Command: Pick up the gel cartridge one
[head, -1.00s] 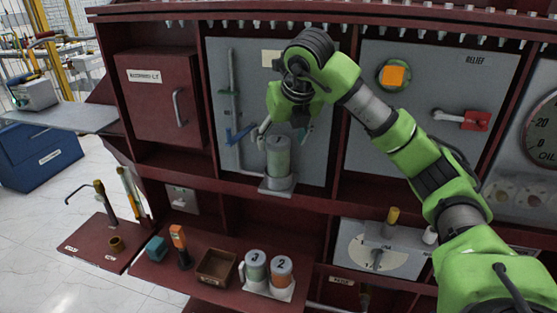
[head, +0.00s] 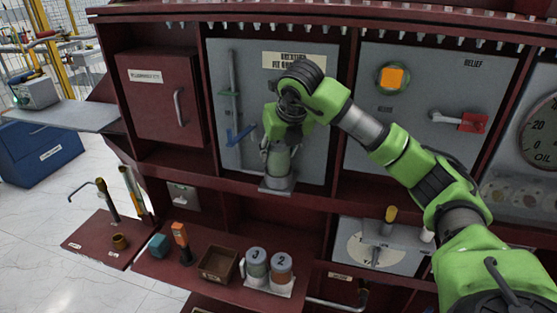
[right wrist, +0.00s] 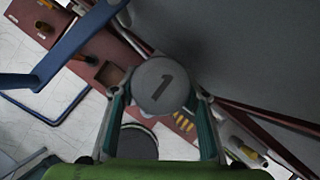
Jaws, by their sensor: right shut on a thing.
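Gel cartridge one, a grey-green cylinder (head: 279,163), stands upright at the small grey bracket (head: 278,185) on the front of the grey panel. In the right wrist view its round grey top marked "1" (right wrist: 160,85) sits between my fingers. My right gripper (head: 279,147) comes down on the cartridge from above and is shut on it. In the head view the gripper and wrist hide the cartridge's upper part. I cannot tell whether its bottom still touches the bracket. My left gripper is not in view.
Cartridges marked 3 (head: 256,264) and 2 (head: 281,268) stand in a white holder on the lower shelf, beside an open brown box (head: 218,264). A red cabinet (head: 160,100) stands further left.

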